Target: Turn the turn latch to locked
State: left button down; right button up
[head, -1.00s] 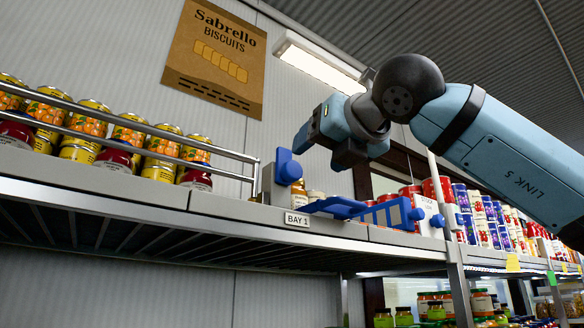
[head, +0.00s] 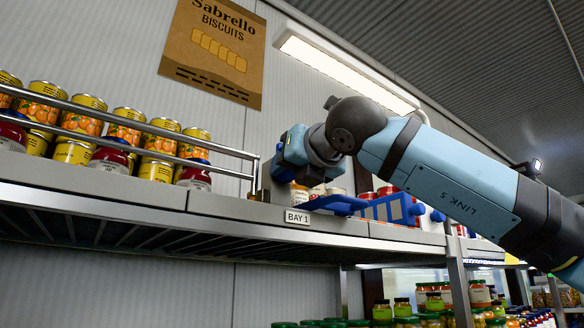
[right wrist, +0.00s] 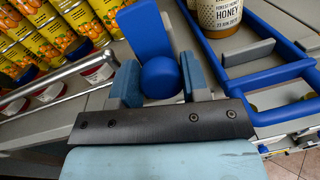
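The turn latch (right wrist: 146,30) shows in the right wrist view as a blue bar with a round blue knob (right wrist: 161,77) in front of it, by the end of the metal rail. The bar is tilted a little. My right gripper (right wrist: 160,84) is open, with one finger on each side of the knob and narrow gaps visible. In the head view my right gripper (head: 288,158) is at the rail's end above the BAY 1 label and hides the latch. My left gripper is in neither view.
A blue barred frame (head: 385,209) juts out from the shelf (head: 240,207) right of the latch; a honey jar (right wrist: 220,14) stands inside it. The metal rail (right wrist: 60,75) with several yellow cans behind it lies to the left.

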jog(key=shift+c, duration=1.4)
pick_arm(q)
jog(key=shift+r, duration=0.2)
